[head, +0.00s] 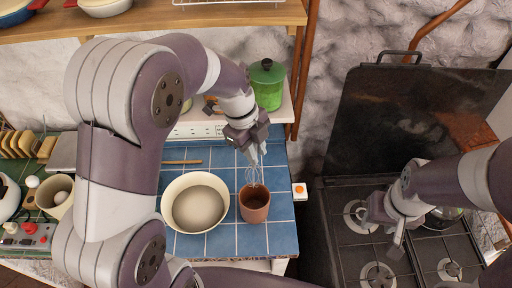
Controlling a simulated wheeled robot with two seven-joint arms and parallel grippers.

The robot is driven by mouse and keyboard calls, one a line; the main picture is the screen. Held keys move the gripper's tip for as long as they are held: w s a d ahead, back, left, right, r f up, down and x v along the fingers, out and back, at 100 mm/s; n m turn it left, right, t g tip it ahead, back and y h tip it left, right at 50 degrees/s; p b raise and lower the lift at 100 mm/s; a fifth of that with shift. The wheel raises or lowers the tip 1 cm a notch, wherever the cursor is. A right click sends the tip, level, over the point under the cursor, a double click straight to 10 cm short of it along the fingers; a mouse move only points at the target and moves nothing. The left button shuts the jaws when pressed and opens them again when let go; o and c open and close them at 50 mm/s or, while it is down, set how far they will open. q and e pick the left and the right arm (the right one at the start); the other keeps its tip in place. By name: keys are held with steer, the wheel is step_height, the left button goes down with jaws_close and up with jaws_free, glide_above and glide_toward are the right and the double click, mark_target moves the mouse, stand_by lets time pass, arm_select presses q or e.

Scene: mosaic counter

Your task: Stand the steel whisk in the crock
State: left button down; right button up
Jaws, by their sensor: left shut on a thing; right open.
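The steel whisk (254,176) hangs from my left gripper (250,150), which is shut on it. Its wire loops point down, at the mouth of the crock. The crock (254,206) is a reddish-brown cylinder standing upright on the blue tiled counter. The whisk's lower end overlaps the crock's rim in the head view; I cannot tell how far inside it reaches. My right gripper (393,240) is open and empty over the stove at the right.
A large cream bowl (168,210) stands just left of the crock. A wooden stick (182,162) lies behind the bowl. A green lidded canister (267,86) sits on the ledge behind. The black stove (345,262) is at the right. Some blue tile (282,238) right of the crock is clear.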

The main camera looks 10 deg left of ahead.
mark_target(256, 181)
arm_select(q)
steer(key=shift+s+a+f, duration=0.15)
steer(key=shift+f, duration=0.1)
steer(key=shift+f+b, duration=0.25)
steer(key=shift+b, duration=0.1)
steer(key=b+x, duration=0.3)
steer(key=x, duration=0.1)
steer(key=a+b+x, duration=0.1)
steer(key=b+x, duration=0.3)
steer(key=a+b+x, duration=0.1)
steer(key=b+x, duration=0.3)
steer(key=x, duration=0.1)
steer(key=shift+a+f, duration=0.2)
steer(key=shift+f+b, duration=0.45)
steer(key=shift+b, duration=0.15)
